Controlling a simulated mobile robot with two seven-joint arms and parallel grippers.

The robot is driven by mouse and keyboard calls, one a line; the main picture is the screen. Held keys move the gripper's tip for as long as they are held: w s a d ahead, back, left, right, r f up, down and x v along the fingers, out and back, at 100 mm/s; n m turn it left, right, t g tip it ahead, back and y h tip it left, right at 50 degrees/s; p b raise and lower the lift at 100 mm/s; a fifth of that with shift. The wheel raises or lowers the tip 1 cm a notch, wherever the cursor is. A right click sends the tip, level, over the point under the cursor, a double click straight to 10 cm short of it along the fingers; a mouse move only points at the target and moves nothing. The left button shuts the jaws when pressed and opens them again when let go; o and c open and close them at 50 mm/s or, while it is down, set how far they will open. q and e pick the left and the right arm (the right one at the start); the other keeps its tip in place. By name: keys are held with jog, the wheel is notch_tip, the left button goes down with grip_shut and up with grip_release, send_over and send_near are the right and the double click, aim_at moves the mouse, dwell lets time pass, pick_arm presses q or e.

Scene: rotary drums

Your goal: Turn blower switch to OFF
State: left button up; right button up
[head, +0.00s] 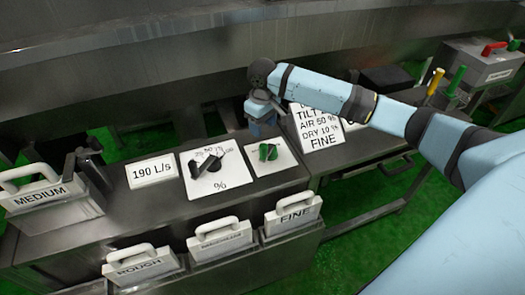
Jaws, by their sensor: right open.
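A small green switch (268,152) sits on a white plate (283,164) on the metal console. It appears to be the blower switch; no lettering on its plate is readable, so its setting cannot be told. My right gripper (262,132) points down just behind the switch, open and apparently apart from it. The gripper's fingers are small and partly dark in the head view. My left gripper is not in view.
A black dial (211,166) on a percent plate is left of the switch, beside a "190 L/s" display (153,172). A sign (319,135) stands right of the gripper. Handled plates labelled FINE (294,215), ROUGH (140,262) and MEDIUM (40,193) line the console.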

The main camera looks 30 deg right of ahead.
aim_at(263, 151)
notch_tip(263, 151, down, 11)
jog(key=shift+f, duration=0.2)
grip_shut()
dwell(0.3)
